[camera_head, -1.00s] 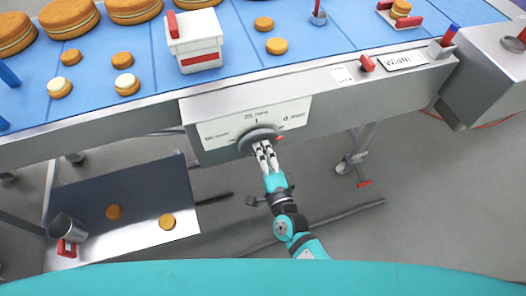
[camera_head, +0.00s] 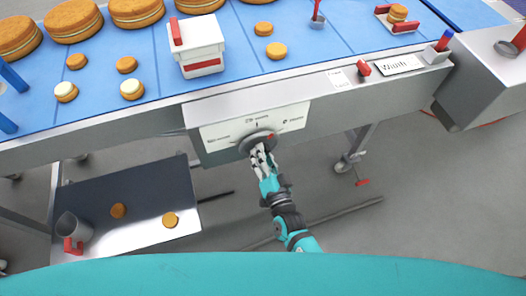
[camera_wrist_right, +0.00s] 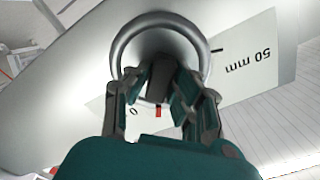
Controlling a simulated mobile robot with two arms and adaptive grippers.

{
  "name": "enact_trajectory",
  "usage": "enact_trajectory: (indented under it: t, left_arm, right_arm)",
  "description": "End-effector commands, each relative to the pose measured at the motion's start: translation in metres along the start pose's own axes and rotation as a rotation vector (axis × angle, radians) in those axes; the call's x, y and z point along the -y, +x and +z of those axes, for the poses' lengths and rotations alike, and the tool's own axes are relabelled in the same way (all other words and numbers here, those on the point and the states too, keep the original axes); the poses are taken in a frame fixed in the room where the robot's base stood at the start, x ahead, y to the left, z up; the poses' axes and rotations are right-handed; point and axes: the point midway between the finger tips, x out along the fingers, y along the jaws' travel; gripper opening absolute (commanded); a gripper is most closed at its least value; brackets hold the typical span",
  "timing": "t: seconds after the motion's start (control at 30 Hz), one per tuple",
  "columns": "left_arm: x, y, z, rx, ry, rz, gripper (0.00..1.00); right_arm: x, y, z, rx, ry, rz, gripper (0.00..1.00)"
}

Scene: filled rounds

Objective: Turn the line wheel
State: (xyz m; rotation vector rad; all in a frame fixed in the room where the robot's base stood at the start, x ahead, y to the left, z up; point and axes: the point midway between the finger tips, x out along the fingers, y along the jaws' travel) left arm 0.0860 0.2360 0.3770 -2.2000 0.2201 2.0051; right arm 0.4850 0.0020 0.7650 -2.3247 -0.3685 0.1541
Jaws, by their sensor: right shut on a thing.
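The line wheel (camera_head: 250,148) is a grey round knob on a white labelled dial panel (camera_head: 226,131) at the front of the conveyor. A red mark (camera_head: 270,136) shows at its upper right. My right gripper (camera_head: 260,154) is shut on the wheel from below. In the right wrist view the wheel's metal ring (camera_wrist_right: 118,48) surrounds a dark middle piece between my gripper's fingers (camera_wrist_right: 164,92). A "50 mm" label shows upside down beside the ring. The fingers hide part of the wheel. My left gripper is not in view.
The blue belt (camera_head: 345,35) above carries cakes (camera_head: 72,20), small biscuits and a white box (camera_head: 198,50). A "Width" label (camera_head: 398,65) with a red-topped knob sits to the right.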

Motion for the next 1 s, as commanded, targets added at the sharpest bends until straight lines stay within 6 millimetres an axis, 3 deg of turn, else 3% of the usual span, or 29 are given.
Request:
enact_trajectory:
  t: [0.5,1.0]
  left_arm:
    - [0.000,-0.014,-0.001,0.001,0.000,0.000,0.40]
    - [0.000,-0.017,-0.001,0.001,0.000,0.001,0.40]
  right_arm:
    - [-0.001,-0.001,0.000,0.003,-0.408,0.002,0.00]
    - [-0.001,-0.001,0.001,0.003,-0.532,0.002,0.00]
